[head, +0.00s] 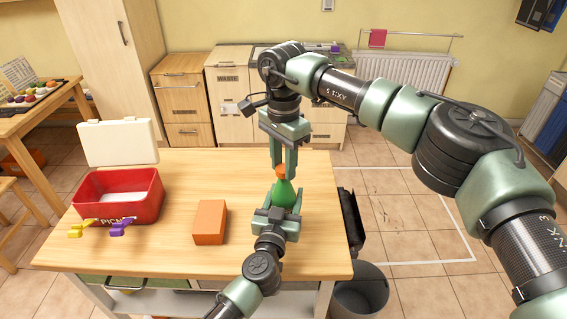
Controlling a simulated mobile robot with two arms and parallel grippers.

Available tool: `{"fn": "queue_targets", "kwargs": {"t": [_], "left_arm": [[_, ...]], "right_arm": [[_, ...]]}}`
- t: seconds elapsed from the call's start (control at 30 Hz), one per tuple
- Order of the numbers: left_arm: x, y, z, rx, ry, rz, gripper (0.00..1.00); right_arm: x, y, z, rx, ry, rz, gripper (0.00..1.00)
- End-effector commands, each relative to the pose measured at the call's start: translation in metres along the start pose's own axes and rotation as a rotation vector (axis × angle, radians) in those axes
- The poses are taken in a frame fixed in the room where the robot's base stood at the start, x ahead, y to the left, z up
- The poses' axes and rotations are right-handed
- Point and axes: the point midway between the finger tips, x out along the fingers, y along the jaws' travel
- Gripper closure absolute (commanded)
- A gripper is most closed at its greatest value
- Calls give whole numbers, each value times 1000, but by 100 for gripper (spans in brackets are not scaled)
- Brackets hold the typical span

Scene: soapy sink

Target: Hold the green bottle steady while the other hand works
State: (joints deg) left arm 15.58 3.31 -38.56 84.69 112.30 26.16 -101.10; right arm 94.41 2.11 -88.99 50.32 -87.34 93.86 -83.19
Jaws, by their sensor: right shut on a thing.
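A green bottle (284,192) with an orange cap (281,171) stands upright near the right end of the wooden table (180,180). My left gripper (283,197) comes from the near side, with its fingers on either side of the bottle's body, closed against it. The gripper's palm hides the bottle's lower part. My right gripper (283,170) points straight down from above, its fingers shut on the orange cap.
An orange block (210,222) lies left of the bottle. Further left is a red box (147,206) with a raised white lid (118,142) and yellow (82,228) and purple (122,227) clips in front. A dark bin (362,290) stands off the table's right end.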

Motion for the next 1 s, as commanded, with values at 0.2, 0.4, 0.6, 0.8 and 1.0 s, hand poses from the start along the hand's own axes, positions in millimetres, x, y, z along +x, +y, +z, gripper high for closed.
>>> {"fn": "queue_targets", "kwargs": {"t": [0.2, 0.4, 0.6, 0.8, 1.0], "left_arm": [[0, 0, 1, -1, -1, -1, 100], [0, 0, 1, -1, -1, -1, 100], [0, 0, 1, 0, -1, -1, 100], [0, 0, 1, 0, -1, -1, 100], [0, 0, 1, 0, -1, -1, 100]], "right_arm": [[0, 0, 0, 436, 0, 0, 100], [0, 0, 0, 919, -1, 0, 100], [1, 0, 0, 1403, -1, 0, 100], [1, -1, 0, 1885, -2, 0, 100], [1, -1, -1, 2303, -3, 0, 100]]}}
